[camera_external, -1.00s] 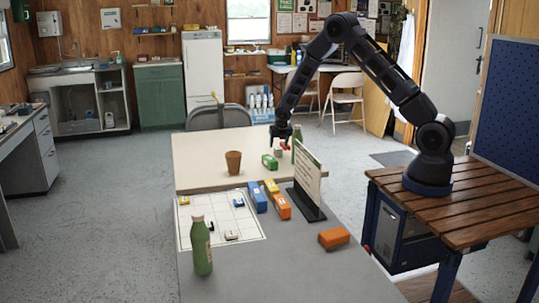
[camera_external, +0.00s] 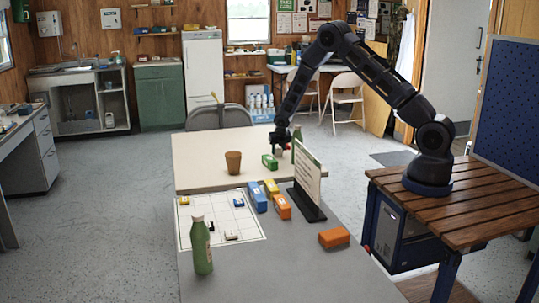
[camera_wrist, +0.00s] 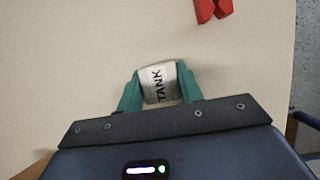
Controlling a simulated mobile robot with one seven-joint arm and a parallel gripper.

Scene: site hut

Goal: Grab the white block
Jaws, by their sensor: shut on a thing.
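In the external view my gripper (camera_external: 280,145) points down over the far right part of the cream tabletop. Only a small pale part of the block shows there below the fingers. I cannot tell whether the block still touches the tabletop.
A red object (camera_wrist: 212,8) lies beyond the block. Blue, yellow and orange blocks and a green bottle (camera_external: 201,246) are closer to the camera.

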